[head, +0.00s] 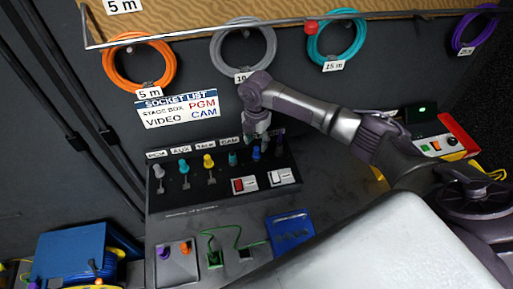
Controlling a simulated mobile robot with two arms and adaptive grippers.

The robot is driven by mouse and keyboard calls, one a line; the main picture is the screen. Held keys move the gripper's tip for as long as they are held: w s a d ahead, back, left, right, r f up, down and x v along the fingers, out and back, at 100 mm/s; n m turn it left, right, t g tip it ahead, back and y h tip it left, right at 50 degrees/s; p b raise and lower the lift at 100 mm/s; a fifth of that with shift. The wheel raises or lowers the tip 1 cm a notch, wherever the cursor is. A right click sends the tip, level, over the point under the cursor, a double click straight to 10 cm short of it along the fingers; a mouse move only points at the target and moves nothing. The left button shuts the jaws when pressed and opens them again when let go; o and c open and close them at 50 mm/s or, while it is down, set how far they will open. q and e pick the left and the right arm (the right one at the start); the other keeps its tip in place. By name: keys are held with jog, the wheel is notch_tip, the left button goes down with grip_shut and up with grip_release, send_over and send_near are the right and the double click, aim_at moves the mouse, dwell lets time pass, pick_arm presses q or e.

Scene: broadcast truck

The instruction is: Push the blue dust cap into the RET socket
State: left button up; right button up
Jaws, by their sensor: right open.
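The sloped black socket panel (205,196) stands at the middle of the head view, with a row of coloured plugs or caps. A small blue piece, which looks like the blue dust cap (256,153), is in that row just below my right gripper. My right gripper (257,141) is open and points down at the panel, close above the blue piece; I cannot tell whether they touch. The labels PGM, AUX, TALK and CAM show; the RET label and socket are hidden behind the gripper. My left gripper is not in view.
Switches (244,184) sit in front. A blue tray (291,229) and a plate with green cable (215,258) lie nearer. Coiled cables hang on the wall behind, with a socket list sign (178,109).

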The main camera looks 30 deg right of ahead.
aim_at(257, 149)
notch_tip(257, 149, up, 7)
jog(key=shift+r, duration=0.2)
jog(key=shift+s+f, duration=0.1)
jog(key=shift+s, duration=0.05)
dwell(0.5)
